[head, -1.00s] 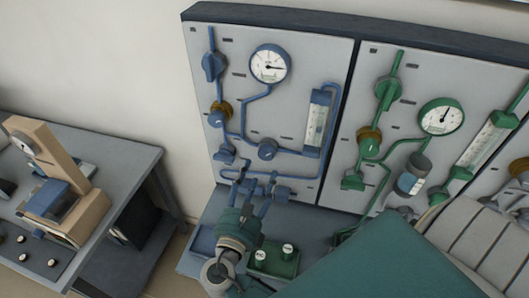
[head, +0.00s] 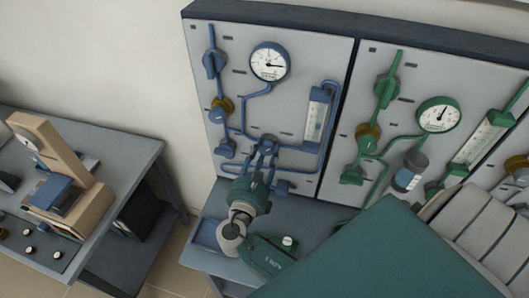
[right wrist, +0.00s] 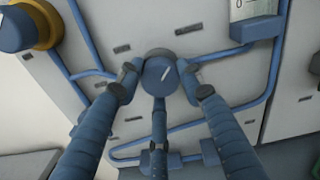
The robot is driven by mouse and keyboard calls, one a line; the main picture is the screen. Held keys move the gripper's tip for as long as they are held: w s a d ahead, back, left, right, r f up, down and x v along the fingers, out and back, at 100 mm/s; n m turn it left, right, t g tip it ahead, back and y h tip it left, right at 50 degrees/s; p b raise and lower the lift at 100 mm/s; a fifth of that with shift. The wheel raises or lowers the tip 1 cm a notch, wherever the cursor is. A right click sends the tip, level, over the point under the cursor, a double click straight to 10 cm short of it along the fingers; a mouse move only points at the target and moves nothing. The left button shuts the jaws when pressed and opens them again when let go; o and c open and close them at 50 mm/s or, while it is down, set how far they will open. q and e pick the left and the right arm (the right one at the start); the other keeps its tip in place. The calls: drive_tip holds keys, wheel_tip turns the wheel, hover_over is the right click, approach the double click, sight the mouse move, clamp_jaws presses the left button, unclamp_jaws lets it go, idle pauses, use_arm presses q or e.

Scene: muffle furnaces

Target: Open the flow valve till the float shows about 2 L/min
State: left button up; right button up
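The blue round knob with a white pointer line (right wrist: 162,74) sits on the blue-piped gas panel; I take it for the flow valve. In the head view my right gripper's fingers (head: 264,146) largely cover it. In the right wrist view, my right gripper (right wrist: 161,84) is open, with a fingertip on either side of the knob and a third finger below. Small gaps seem to show beside it; contact is unclear. The flow tube (head: 316,117) stands upright to the right, with its lower end in the wrist view (right wrist: 254,12). Its float is too small to read. My left gripper is not in view.
A blue-rimmed gauge (head: 269,62) is above the knob. Blue pipes (right wrist: 88,73) run close around my fingers. A yellow-collared blue valve (head: 221,106) is to the left. A green-piped panel (head: 350,140) adjoins on the right. A bench with a device (head: 70,190) stands left.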

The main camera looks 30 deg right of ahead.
drive_tip(key=shift+f, duration=0.2)
drive_tip(key=shift+c, duration=0.4)
drive_tip(key=shift+m+b, duration=0.35)
drive_tip(key=shift+m, duration=0.35)
drive_tip(key=o, duration=1.1)
drive_tip(key=shift+s, duration=0.1)
drive_tip(key=shift+r, duration=0.1)
drive_tip(key=v, duration=1.2)
